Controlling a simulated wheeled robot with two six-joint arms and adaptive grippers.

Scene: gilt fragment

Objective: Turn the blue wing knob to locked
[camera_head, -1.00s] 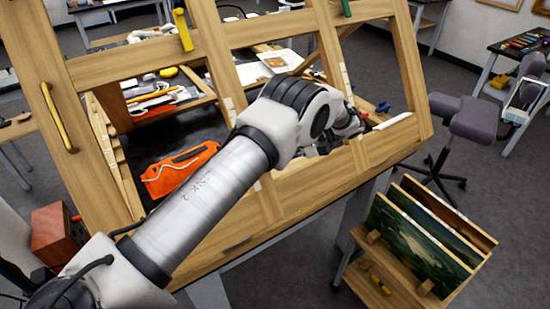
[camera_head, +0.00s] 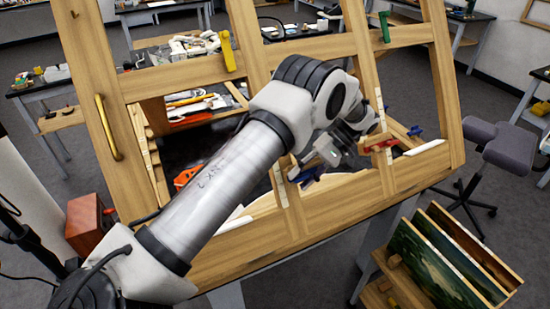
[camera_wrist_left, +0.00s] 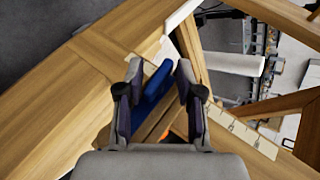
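A blue wing knob (camera_wrist_left: 157,84) sits on the wooden frame between the fingers of my left gripper (camera_wrist_left: 158,70) in the left wrist view. Its wing runs lengthwise between the two spread pads, and part of it is hidden low by the gripper. Firm contact cannot be told. In the head view my left gripper (camera_head: 301,173) is at the frame's lower rail, with some of the blue knob (camera_head: 310,180) beside its fingers. Any lock marking is not readable. My right gripper is not in view.
The large wooden frame (camera_head: 105,60) carries a yellow handle (camera_head: 108,128), a yellow knob (camera_head: 227,52), a green knob (camera_head: 384,27), a red part (camera_head: 378,143) and another small blue part (camera_head: 415,130). Paintings (camera_head: 432,262) stand in a rack at lower right. A stool (camera_head: 500,145) is beyond.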

